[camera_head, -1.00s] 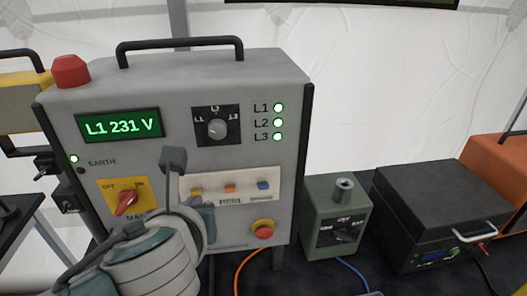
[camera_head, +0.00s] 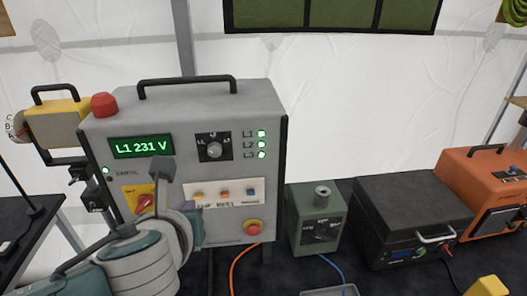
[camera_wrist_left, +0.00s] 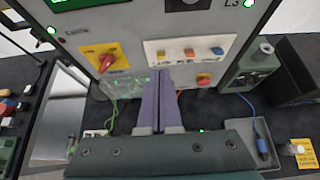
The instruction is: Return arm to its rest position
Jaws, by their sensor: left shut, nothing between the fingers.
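My left gripper (camera_head: 196,212) is in front of the grey power cabinet (camera_head: 115,205), low and left of centre in the head view. Its purple fingers (camera_wrist_left: 161,105) are shut together and hold nothing in the left wrist view. They lie in front of the cabinet's lower face, below the button panel (camera_wrist_left: 190,50). I cannot tell how far they are from it. That switch shows fully in the left wrist view (camera_wrist_left: 106,62). My right gripper is not in view.
The cabinet display (camera_head: 142,147) reads L1 231 V, and the L1, L2, L3 lamps are lit. A green box (camera_head: 300,225), a black case (camera_head: 400,205) and an orange unit (camera_head: 485,175) stand to its right. A grey tray (camera_wrist_left: 262,143) lies in front.

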